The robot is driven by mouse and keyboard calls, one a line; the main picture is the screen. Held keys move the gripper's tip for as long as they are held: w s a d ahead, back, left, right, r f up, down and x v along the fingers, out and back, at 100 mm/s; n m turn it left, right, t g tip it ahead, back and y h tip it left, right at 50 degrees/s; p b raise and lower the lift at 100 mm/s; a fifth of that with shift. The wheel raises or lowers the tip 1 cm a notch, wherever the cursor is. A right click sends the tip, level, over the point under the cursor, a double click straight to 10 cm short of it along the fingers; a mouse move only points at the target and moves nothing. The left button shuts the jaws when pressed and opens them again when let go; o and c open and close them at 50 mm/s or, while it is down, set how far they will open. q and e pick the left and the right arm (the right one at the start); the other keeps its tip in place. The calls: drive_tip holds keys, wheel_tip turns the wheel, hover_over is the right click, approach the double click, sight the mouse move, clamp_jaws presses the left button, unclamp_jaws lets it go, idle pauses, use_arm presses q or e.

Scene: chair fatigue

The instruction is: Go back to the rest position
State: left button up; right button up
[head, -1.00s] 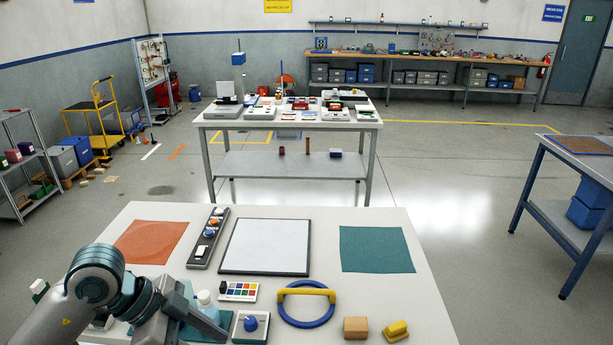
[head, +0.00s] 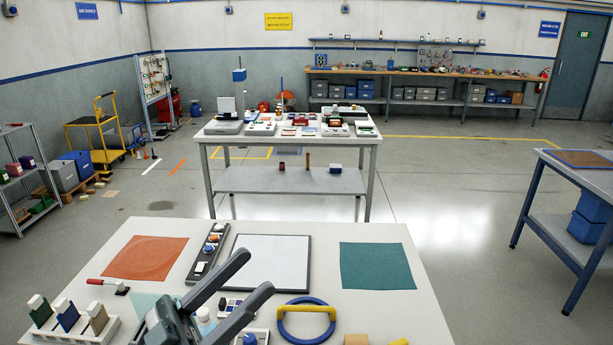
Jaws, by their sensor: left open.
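My left gripper (head: 256,272) reaches in from the bottom of the head view, over the front part of the near white table (head: 325,223). Its two grey fingers stand apart with nothing between them. They point up and to the right in the picture, across the lower edge of the white panel (head: 270,258). The gripper partly hides the palette of colour squares and a pale bottle (head: 204,318). My right gripper is not in view.
The table holds an orange mat (head: 146,258), a button strip (head: 207,252), a teal mat (head: 376,266), a blue ring with a yellow bar (head: 305,311) and a stamp rack (head: 90,331). A second table (head: 290,181) stands beyond, with open floor between.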

use_arm(q)
drive_tip(key=w+a+f+n+t+y, duration=0.6)
drive_tip(key=a+f+n+t+y, duration=0.35)
drive_tip(key=n+y, duration=0.55)
drive_tip(key=s+a+f+n+g+y, duration=0.1)
drive_tip(key=a+f+g+y, duration=0.25)
drive_tip(key=f, duration=0.45)
drive_tip(key=s+a+f+n+g+y, duration=0.1)
drive_tip(key=s+a+f+g+y, duration=0.2)
drive_tip(key=f, duration=0.6)
drive_tip(key=s+d+f+m+g, duration=0.2)
drive_tip(key=s+f+m+g, duration=0.3)
drive_tip(key=s+f+g, duration=1.1)
drive_tip(key=s+f+t+b, duration=0.1)
drive_tip(key=s+f, duration=0.3)
drive_tip(key=f, duration=1.3)
drive_tip(key=s+f+t+b, duration=0.2)
drive_tip(key=s+f, duration=0.1)
drive_tip(key=f, duration=1.5)
drive_tip(key=s+a+f+g+b, duration=0.1)
drive_tip(key=s+a+f+b, duration=0.1)
drive_tip(key=s+f, duration=1.5)
drive_tip(key=shift+s+a+f, duration=0.35)
drive_tip(key=shift+a+f, duration=0.05)
drive_tip(key=shift+f, duration=0.45)
